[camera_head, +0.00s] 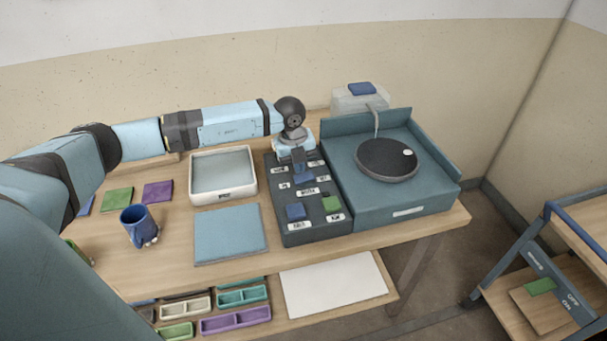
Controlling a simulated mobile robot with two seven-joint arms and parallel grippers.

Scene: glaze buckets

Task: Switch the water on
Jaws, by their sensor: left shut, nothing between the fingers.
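My left gripper (299,168) is shut and empty, pointing down over the panel's upper middle, just behind that switch. I cannot tell whether it touches the switch. Another blue switch (296,211) and a green switch (331,203) sit nearer the front. My right gripper is out of view.
Right of the panel stands a blue-grey wheel unit (375,206) with a dark round disc (386,159). A white tray (223,196), a blue mat (229,234) and a blue mug (139,226) are to the left. A clear container (346,102) stands behind.

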